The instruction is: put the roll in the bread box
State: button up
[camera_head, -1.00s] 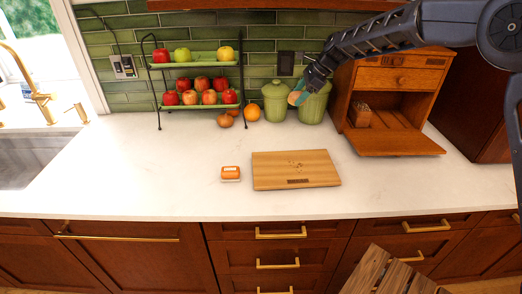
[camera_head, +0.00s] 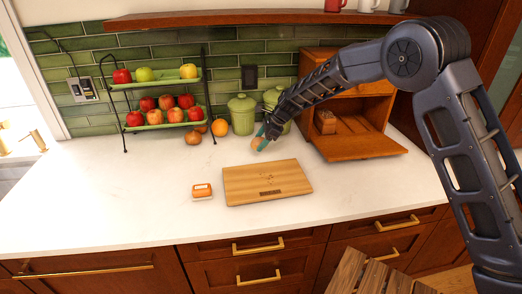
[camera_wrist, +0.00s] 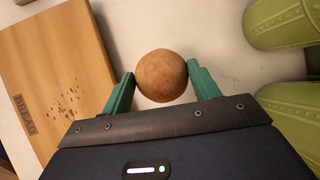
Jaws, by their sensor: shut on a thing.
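The roll (camera_wrist: 161,76) is round and brown, held between the two teal fingers of my gripper (camera_wrist: 162,84) in the wrist view. In the head view my gripper (camera_head: 262,143) and the roll (camera_head: 256,144) are above the counter, behind the cutting board and in front of the green canisters. The wooden bread box (camera_head: 318,70) stands to the right at the back. Its front door (camera_head: 358,146) is folded down flat, and a small brown loaf-like item (camera_head: 325,121) sits inside at the left. My arm covers part of the box's upper front.
A cutting board (camera_head: 240,186) with crumbs lies on the counter, with a small orange-and-white package (camera_head: 202,191) left of it. Green canisters (camera_head: 242,115) stand near the wall. A fruit rack (camera_head: 160,126), an orange (camera_head: 220,127) and onions (camera_head: 193,137) are at left. The front counter is clear.

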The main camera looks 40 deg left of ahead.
jog(key=shift+f, duration=2.4)
jog(key=shift+f, duration=0.1)
jog(key=o, duration=0.9)
jog(key=shift+o, duration=0.2)
jog(key=v, duration=1.2)
